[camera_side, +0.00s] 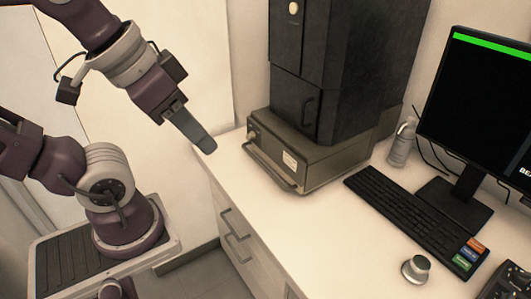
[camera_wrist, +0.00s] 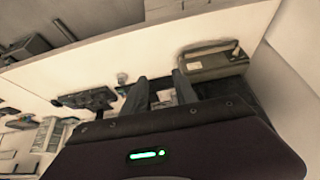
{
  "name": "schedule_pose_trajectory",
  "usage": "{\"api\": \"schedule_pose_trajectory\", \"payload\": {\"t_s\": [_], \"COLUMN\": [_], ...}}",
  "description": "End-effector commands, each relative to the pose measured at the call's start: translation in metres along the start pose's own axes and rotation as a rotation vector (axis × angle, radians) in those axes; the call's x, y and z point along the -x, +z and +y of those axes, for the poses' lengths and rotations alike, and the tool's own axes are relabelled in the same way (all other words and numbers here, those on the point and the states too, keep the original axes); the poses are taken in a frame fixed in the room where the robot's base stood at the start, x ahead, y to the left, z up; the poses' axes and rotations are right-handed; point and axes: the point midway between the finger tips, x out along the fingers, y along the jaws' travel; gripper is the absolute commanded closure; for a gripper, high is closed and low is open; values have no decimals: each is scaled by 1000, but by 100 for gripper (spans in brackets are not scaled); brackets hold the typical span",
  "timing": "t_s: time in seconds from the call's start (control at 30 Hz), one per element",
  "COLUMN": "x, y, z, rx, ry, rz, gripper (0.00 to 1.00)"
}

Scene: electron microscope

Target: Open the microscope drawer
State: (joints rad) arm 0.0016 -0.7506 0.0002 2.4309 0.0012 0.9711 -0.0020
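The microscope drawer (camera_side: 311,153) is a grey-olive box at the base of the tall black microscope cabinet (camera_side: 340,60) on the white counter. A bar handle (camera_side: 270,168) runs along its front, and the drawer looks closed. My gripper (camera_side: 207,145) is in the air left of the drawer, apart from the handle. In the wrist view its two fingers (camera_wrist: 160,82) stand apart with nothing held between them. The drawer also shows in the wrist view (camera_wrist: 213,66), beyond the right finger, with its dark handle visible.
Counter drawers with handles (camera_side: 234,238) are below. The counter in front of the microscope is clear.

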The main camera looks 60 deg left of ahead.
Motion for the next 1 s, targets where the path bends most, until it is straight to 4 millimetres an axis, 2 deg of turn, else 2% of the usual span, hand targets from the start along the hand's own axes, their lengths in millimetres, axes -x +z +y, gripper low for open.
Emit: {"api": "schedule_pose_trajectory", "payload": {"t_s": [0.1,0.27,0.4,0.5,0.7,0.83,1.0], "x": [34,29,14,-1,-35,-58,-89], "y": [-27,-98,-153,-182,-218,-230,-236], "z": [-2,-31,-72,-105,-170,-208,-258], "rx": [38,405,709,900,1206,1367,1553], "ry": [2,2,-23,-51,-117,-164,-232], "rz": [-5,-89,-139,-167,-201,-216,-232], "gripper": [66,66,66,66,66,66,66]}}
